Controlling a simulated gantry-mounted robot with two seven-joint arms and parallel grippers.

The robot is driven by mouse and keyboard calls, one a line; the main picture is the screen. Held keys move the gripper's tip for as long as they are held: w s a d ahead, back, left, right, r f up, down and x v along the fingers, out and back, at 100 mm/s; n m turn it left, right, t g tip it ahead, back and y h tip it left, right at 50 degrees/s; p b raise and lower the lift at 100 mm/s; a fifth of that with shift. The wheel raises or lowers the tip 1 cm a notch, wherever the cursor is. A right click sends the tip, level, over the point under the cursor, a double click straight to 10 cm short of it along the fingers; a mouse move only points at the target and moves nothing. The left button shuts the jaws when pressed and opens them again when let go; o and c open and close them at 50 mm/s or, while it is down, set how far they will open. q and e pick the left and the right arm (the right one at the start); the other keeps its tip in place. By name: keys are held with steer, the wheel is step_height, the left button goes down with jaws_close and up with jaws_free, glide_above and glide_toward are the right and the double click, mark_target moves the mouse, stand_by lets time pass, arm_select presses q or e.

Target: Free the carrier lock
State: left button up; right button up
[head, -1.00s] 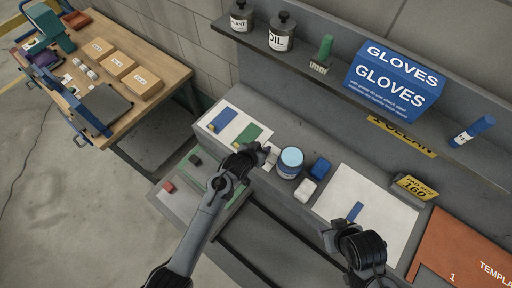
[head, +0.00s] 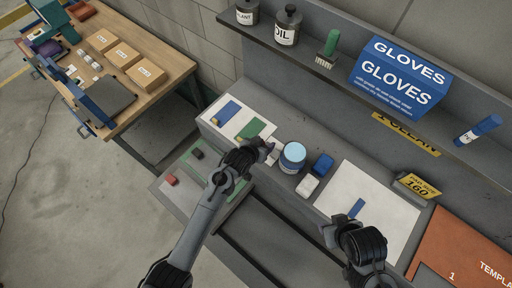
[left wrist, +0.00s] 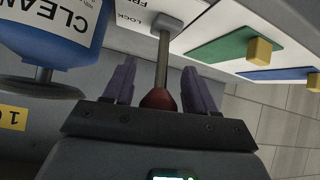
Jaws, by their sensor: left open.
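The carrier lock shows in the left wrist view as a lever (left wrist: 163,60) with a grey shaft and a dark red knob (left wrist: 158,99). It rises from a pale plate (left wrist: 135,17) whose lettering reads "LOCK" and, partly cut off, what looks like "FREE". My left gripper (left wrist: 157,88) is open, its two purple fingers on either side of the lever, with the knob between them near the palm. I cannot tell whether they touch it. In the head view the left gripper (head: 268,150) hides most of the lock. My right gripper (head: 338,238) is over the white sheet, its fingers unclear.
A green panel (left wrist: 220,47) and a blue panel (left wrist: 275,74) carry yellow knobs. A shelf (head: 340,82) overhangs the bench.

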arm_select(q)
steer(key=v, duration=1)
steer(key=shift+s, duration=0.1)
